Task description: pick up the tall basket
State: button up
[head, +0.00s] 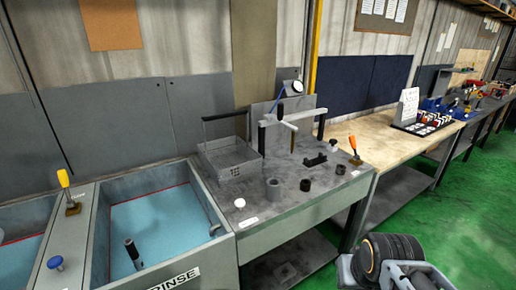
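A grey mesh basket (229,160) with a raised dark handle stands upright on the grey bench top (262,208), near its back left corner. It is just right of the rinse tank. It is the only basket I can make out, and nothing is seen touching it from above.
The rinse tank (150,222) with blue liquid adjoins the bench on the left. Right of the basket stand a grey upright fixture (283,120), a grey cup (273,190) and small black rings. A wooden bench (385,140) continues right. Green floor (455,215) is clear at right.

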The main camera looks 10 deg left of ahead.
aim_at(217, 157)
jog(key=z, duration=0.2)
jog(key=i, duration=0.95)
jog(key=u, duration=0.3)
